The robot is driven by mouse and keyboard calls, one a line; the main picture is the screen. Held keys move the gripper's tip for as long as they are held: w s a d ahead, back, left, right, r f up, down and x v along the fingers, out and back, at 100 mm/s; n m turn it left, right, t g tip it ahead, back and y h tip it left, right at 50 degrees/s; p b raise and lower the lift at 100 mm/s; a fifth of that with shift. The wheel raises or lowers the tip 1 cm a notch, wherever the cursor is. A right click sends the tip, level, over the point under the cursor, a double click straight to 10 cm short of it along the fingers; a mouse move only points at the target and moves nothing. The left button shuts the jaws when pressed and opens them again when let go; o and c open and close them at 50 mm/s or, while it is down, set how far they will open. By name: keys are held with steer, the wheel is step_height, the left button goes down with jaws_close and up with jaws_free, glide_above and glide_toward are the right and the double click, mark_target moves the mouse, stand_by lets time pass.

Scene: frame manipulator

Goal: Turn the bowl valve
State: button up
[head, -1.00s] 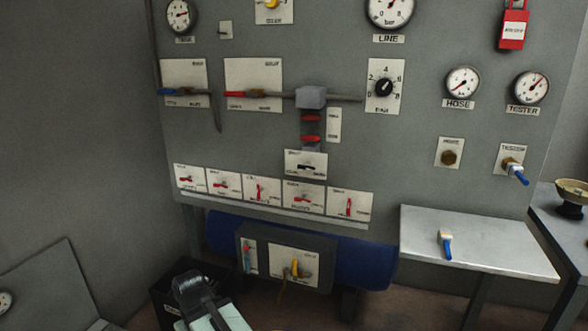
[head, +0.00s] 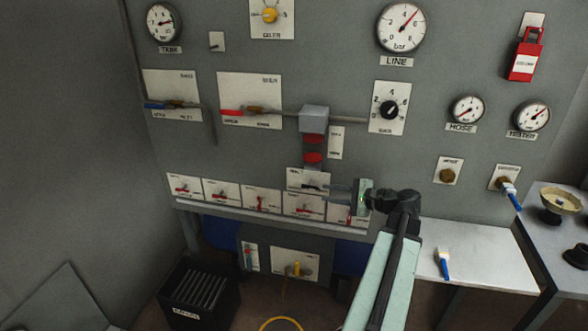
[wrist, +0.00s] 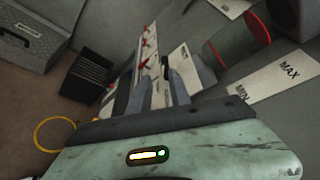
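The bowl valve has a small black handle on a white plate (head: 299,175), just under the grey-headed bowl (head: 313,145) with red bands. Its handle (head: 312,186) looks roughly level. My gripper (head: 330,191) reaches in from the right in front of the panel, with its fingertips close to the handle. In the wrist view, two grey fingers stand apart around my gripper's gap (wrist: 162,80), and the black handle (wrist: 165,66) shows between or just beyond their tips. I cannot tell whether they touch it. My gripper is open.
A row of small red-handled valves (head: 240,198) lies just below. A MIN/MAX plate (head: 335,142) is beside the bowl. A shelf with a blue-handled brush (head: 443,262) stands lower right. A slotted black crate (head: 200,292) is on the floor.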

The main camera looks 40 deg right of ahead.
mark_target(302, 186)
steer(key=b+x, duration=0.1)
steer(key=x, duration=0.6)
steer(key=d+b+x, duration=0.1)
steer(key=x, duration=0.3)
steer(key=shift+w+a+r+b, duration=0.1)
steer(key=shift+w+r+b, duration=0.15)
steer(key=shift+w+b, duration=0.1)
jaws_close()
